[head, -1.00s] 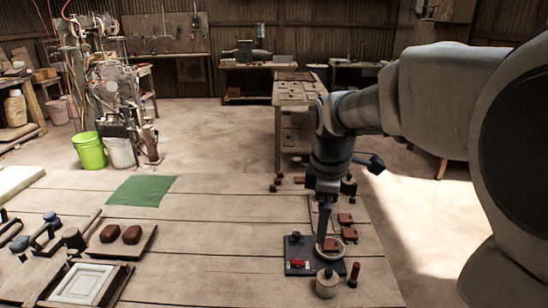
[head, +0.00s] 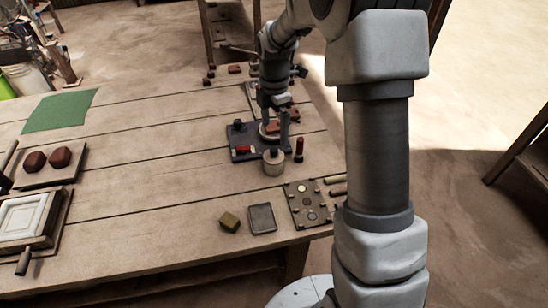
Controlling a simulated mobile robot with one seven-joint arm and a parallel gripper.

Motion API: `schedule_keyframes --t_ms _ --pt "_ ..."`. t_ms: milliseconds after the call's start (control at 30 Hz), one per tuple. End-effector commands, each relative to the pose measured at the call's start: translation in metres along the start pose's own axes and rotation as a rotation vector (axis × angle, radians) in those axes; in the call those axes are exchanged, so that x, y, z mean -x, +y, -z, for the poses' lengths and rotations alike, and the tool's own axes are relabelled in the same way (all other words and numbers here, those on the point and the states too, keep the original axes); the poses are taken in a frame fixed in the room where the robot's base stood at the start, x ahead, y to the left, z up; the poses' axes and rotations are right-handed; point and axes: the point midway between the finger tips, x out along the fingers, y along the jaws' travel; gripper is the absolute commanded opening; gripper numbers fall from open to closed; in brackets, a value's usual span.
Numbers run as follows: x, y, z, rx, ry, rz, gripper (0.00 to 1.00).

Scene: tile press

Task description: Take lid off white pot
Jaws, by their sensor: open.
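The white pot (head: 273,166), a small pale round pot with a dark knob on top, stands upright at the front edge of a dark board. Its lid (head: 273,153) appears to be on it, though the seam is too small to make out. My gripper (head: 277,134) is open, pointing down over the board just behind the pot. The fingers look apart from the pot and hold nothing that I can see. They partly hide a pale ring and a red-brown block (head: 273,128) behind them.
A dark red upright peg (head: 299,149) stands close right of the pot. A red piece (head: 244,149) lies on the dark board (head: 238,136). In front are a green-brown block (head: 229,222), a grey tray (head: 262,218) and a studded plate (head: 301,205).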

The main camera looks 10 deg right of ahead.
Motion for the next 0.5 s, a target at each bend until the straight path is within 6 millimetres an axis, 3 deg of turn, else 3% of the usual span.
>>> schedule_keyframes --t_ms 100,500 --pt "-0.024 -0.001 0.001 0.000 0.001 0.003 1.00" --pt "-0.054 -0.001 0.001 -0.001 0.001 0.002 1.00"
